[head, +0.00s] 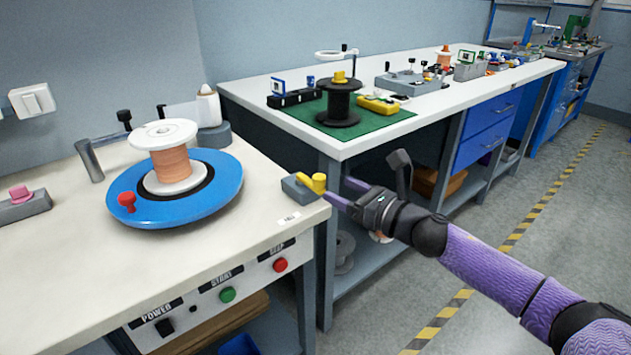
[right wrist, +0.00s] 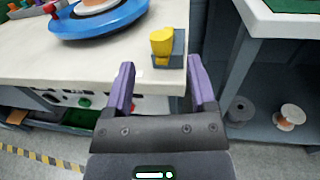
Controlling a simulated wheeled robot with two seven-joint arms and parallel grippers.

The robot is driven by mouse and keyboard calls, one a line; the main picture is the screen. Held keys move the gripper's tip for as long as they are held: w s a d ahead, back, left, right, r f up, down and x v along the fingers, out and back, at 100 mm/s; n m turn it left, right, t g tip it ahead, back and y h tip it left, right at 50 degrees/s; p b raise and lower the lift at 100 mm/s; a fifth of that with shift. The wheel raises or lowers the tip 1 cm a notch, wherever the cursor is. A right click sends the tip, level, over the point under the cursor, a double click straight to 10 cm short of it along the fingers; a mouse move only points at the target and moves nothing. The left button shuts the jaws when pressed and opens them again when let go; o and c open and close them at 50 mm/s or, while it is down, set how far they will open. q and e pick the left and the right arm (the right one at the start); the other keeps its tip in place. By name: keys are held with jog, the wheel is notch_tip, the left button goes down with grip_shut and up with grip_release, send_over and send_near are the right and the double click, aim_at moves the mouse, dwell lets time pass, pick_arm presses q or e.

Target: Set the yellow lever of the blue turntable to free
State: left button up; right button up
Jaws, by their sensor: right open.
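The yellow lever (head: 318,182) sits on a small grey-blue block (head: 296,190) at the right corner of the near bench, beside the blue turntable (head: 222,191). In the right wrist view the lever (right wrist: 162,41) stands ahead of the fingertips, between their lines. The blue turntable (right wrist: 110,24) is at the upper left there. My right gripper (head: 341,192) is open and empty, just right of the lever; I see no contact. The turntable carries a copper-wound spool (head: 172,165) and a red knob (head: 127,200). My left gripper is not in view.
The near bench (head: 60,265) has a front panel with a green button (head: 227,295) and a red button (head: 280,265). A second bench (head: 350,152) with a green mat (head: 385,124) stands behind the gripper. The floor (head: 480,320) at right is clear.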

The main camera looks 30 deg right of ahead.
aim_at(324, 182)
jog(key=b+x, duration=0.1)
jog(key=x, duration=0.5)
jog(key=shift+w, duration=0.25)
jog(key=shift+f, duration=0.1)
grip_shut()
dwell(0.3)
dwell(0.3)
dwell(0.5)
